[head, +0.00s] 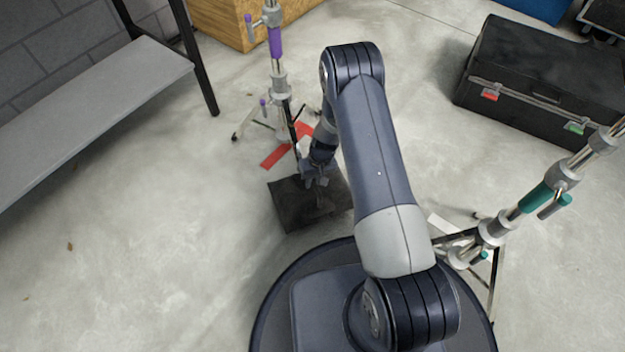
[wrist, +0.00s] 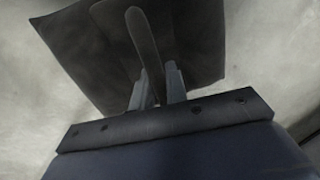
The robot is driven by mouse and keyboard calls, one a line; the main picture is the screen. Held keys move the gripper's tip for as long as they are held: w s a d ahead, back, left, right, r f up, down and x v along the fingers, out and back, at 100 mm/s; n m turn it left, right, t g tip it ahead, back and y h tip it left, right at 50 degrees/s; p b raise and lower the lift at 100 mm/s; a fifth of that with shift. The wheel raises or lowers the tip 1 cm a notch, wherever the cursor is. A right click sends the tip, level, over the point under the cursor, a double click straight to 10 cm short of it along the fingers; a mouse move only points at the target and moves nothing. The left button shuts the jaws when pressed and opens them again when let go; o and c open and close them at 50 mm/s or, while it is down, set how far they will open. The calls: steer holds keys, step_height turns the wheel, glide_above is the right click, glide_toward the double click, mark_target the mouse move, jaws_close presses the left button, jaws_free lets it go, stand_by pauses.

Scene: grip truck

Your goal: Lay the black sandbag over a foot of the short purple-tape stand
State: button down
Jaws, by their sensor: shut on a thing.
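The black sandbag (head: 290,208) is a dark, flat, square-looking bag in front of my base in the head view. My gripper (head: 316,180) is over it, shut on its raised handle strap. In the wrist view the strap (wrist: 143,45) stands between the fingers of my gripper (wrist: 158,88), with the bag (wrist: 90,50) beyond. I cannot tell whether the bag touches the floor. The purple-tape stand (head: 275,42) stands upright just behind the bag, its feet spread on the floor. My arm hides part of its right side.
Red tape (head: 275,157) marks the floor by the purple stand's feet. A teal-tape stand (head: 535,198) is at right. A black case (head: 545,75) lies at back right. A grey shelf (head: 90,95) stands at left, a wooden crate (head: 222,22) behind. The left floor is clear.

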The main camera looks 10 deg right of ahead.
steer(key=c, duration=1.3)
jaws_free()
steer(key=shift+w, duration=0.1)
steer(key=shift+f, duration=0.15)
steer(key=r+p, duration=0.1)
steer(key=r, duration=0.2)
steer(key=d+r+p, duration=0.1)
steer(key=r+p, duration=0.1)
steer(key=r, duration=0.2)
steer(key=d+r+p, duration=0.1)
steer(key=r, duration=0.3)
steer(key=shift+w+p, duration=0.25)
steer(key=shift+p, duration=0.05)
steer(key=f+b, duration=0.1)
steer(key=f, duration=0.2)
steer(key=a+f+b, duration=0.1)
steer(key=f+b, duration=0.1)
steer(key=f, duration=0.2)
steer(key=a+f+b, duration=0.1)
steer(key=f, duration=0.3)
steer(key=shift+s+b, duration=0.3)
steer(key=shift+b, duration=0.1)
steer(key=shift+r+p, duration=0.45)
